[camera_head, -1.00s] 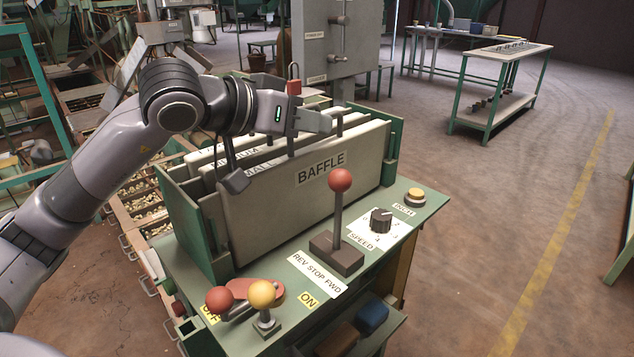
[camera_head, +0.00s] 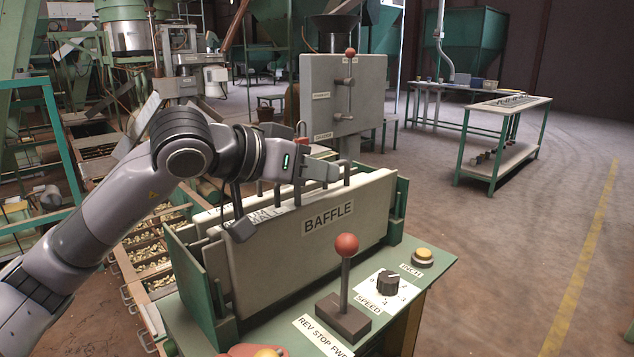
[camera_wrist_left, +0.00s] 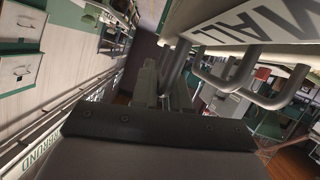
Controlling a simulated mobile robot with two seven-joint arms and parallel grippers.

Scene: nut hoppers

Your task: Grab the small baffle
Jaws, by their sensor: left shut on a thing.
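The small baffle (camera_head: 267,217) is a pale upright plate in the green rack, with its label partly hidden by my left arm in the head view. In the left wrist view its label (camera_wrist_left: 240,22) ends in "MALL", beside metal loop handles. My left gripper (camera_head: 318,172) is above the plates at handle height and shut on a handle of the small baffle. The same gripper shows in the left wrist view (camera_wrist_left: 163,88), with its fingers against a bar. The exact contact is partly hidden. My right gripper is not in view.
A pale panel marked "BAFFLE" (camera_head: 328,217) is at the rack's front. A red-knobbed lever (camera_head: 346,246), a speed dial (camera_head: 388,283) and a yellow button (camera_head: 423,255) stand before it. Trays of nuts (camera_head: 150,250) lie left.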

